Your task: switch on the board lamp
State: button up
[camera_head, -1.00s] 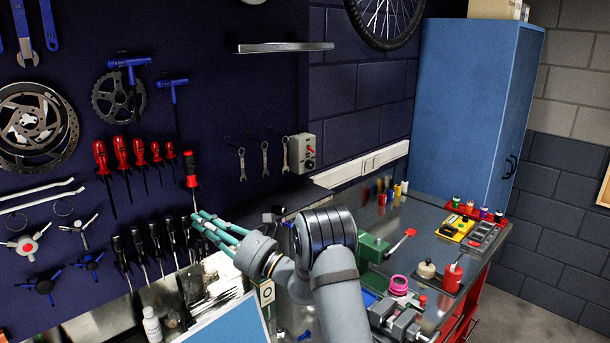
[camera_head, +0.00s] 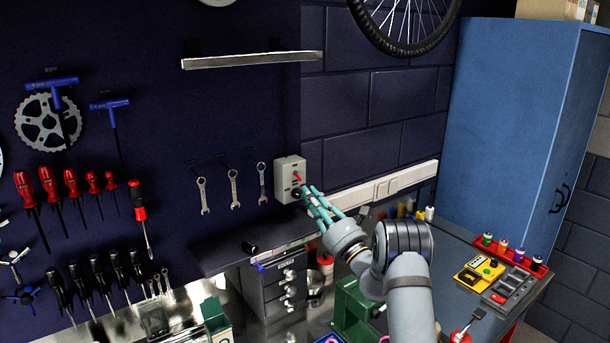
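A beige switch box (camera_head: 284,171) is mounted on the dark wall, right of the hanging wrenches. It has a red lever (camera_head: 297,176) on its front and a dark knob lower down. A long pale bar (camera_head: 252,61), possibly the board lamp, is fixed higher on the wall and looks unlit. My gripper (camera_head: 308,197) has teal fingers pointing up and left at the box's lower right side. The fingertips overlap the box's edge in the picture; I cannot tell whether they touch it. Nothing shows held, and the finger gap is unclear.
Several wrenches (camera_head: 234,189) and red screwdrivers (camera_head: 72,184) hang left of the box. A white socket strip (camera_head: 385,187) runs along the wall to the right. A small drawer unit (camera_head: 280,284) and a green vise-like tool (camera_head: 350,306) stand below. A blue cabinet (camera_head: 515,120) stands at right.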

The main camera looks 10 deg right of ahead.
aim_at(298, 177)
jog(key=p+x, duration=0.1)
jog(key=x, duration=0.2)
jog(key=p+x, duration=0.1)
jog(key=x, duration=0.1)
jog(key=shift+w+d+p, duration=0.25)
jog(key=shift+w+p, duration=0.05)
jog(key=shift+w, duration=0.05)
grip_shut()
jog(key=shift+r, duration=0.15)
